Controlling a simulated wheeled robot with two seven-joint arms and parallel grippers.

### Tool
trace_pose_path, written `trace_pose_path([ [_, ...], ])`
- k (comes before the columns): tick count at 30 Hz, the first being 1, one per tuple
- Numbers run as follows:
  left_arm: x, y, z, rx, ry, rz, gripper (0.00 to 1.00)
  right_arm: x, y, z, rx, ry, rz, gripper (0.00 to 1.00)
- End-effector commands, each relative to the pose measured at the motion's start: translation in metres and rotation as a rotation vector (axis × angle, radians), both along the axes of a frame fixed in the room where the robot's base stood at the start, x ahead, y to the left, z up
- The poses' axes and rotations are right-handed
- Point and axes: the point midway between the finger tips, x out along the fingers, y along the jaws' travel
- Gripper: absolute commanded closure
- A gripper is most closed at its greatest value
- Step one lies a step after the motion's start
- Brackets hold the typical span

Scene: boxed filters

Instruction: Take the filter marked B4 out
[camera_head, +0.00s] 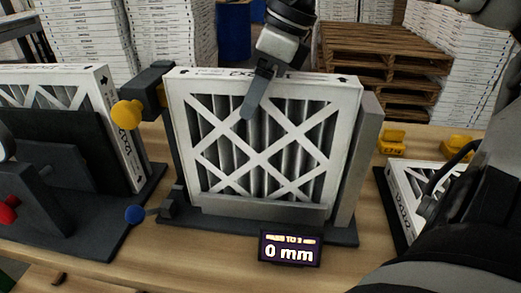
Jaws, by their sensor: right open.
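A white-framed pleated filter (265,188) with crossed diagonal struts stands upright in a dark fixture (185,225) in the middle of the head view. Lettering and arrows show on its top edge, but I cannot read a B4 mark. My right gripper (258,92) is at the filter's top edge, pointing down. One grey finger hangs in front of the filter's face; the other finger is not clearly seen, probably hidden behind. The gripper is open. I do not see my left gripper.
A display reading 0 mm (289,249) stands before the fixture. Another filter (118,130) stands far left; one lies in a dark tray (386,190) at right. Pallets (365,65) and stacked boxes are behind.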

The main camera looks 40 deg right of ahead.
Motion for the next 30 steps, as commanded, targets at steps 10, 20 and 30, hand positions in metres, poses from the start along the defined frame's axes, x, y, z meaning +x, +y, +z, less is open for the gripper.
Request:
trace_pose_path([
  [10,-0.0002,-0.0005,-0.0031,-0.003,-0.002,0.002,0.39,0.0001,-0.0002,-0.0043,-0.001,-0.001,0.0,0.34],
  [20,0.0,-0.0007,-0.0025,-0.003,-0.003,0.002,0.39,0.0001,-0.0002,-0.0043,-0.001,-0.001,0.0,0.34],
  [30,0.0,-0.0009,-0.0024,-0.004,-0.003,0.001,0.39,0.0001,-0.0001,-0.004,0.0,-0.001,0.0,1.0],
])
